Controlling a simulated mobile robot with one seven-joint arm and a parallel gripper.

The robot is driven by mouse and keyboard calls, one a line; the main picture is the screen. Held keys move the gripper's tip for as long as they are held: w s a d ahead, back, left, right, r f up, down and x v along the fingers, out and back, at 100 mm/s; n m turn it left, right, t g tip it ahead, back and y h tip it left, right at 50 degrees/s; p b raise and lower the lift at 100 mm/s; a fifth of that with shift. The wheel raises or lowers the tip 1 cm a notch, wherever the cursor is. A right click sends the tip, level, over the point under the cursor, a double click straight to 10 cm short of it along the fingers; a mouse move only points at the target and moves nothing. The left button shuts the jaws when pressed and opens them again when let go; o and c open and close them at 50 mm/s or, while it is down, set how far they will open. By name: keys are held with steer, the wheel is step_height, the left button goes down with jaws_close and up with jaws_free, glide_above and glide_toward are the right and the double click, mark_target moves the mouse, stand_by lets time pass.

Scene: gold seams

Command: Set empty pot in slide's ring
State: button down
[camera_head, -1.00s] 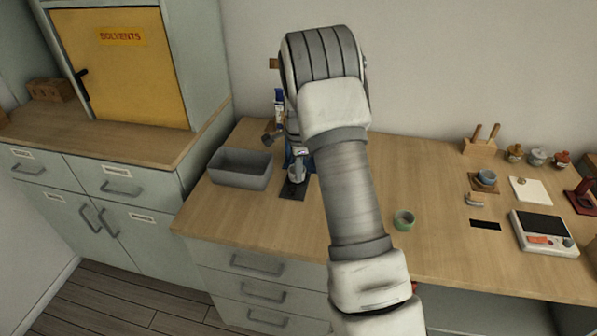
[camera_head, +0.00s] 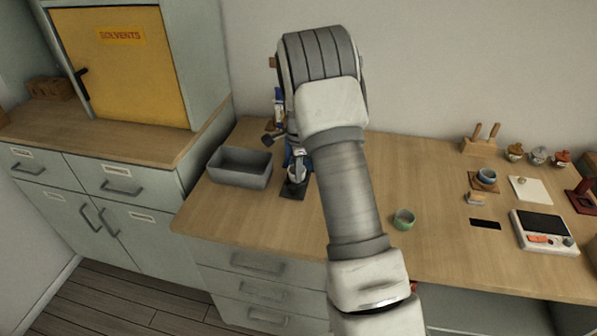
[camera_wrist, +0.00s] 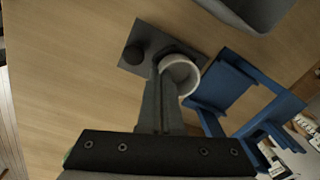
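A small whitish pot (camera_wrist: 181,73) shows in the wrist view with its open mouth toward the camera; its inside looks empty. My gripper (camera_wrist: 163,78) has its dark fingers close together at the pot's left wall and appears shut on it. A dark square plate (camera_wrist: 133,63) with a round black knob lies under and beside the pot. A blue frame (camera_wrist: 222,86) stands right of the pot. In the head view the pot (camera_head: 297,173) is just above or on the dark plate (camera_head: 292,192); my arm hides much of the blue frame. I cannot make out the ring clearly.
A grey bin (camera_head: 240,168) stands left of the plate, close to my gripper. A green cup (camera_head: 404,219) stands alone on the bench. The bench middle is mostly clear.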

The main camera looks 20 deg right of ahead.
steer(key=shift+f, duration=0.25)
stand_by(0.3)
steer(key=c, duration=1)
jaws_free()
steer(key=shift+s+r+p, duration=0.15)
steer(key=shift+r+p, duration=1.45)
steer(key=shift+r, duration=0.95)
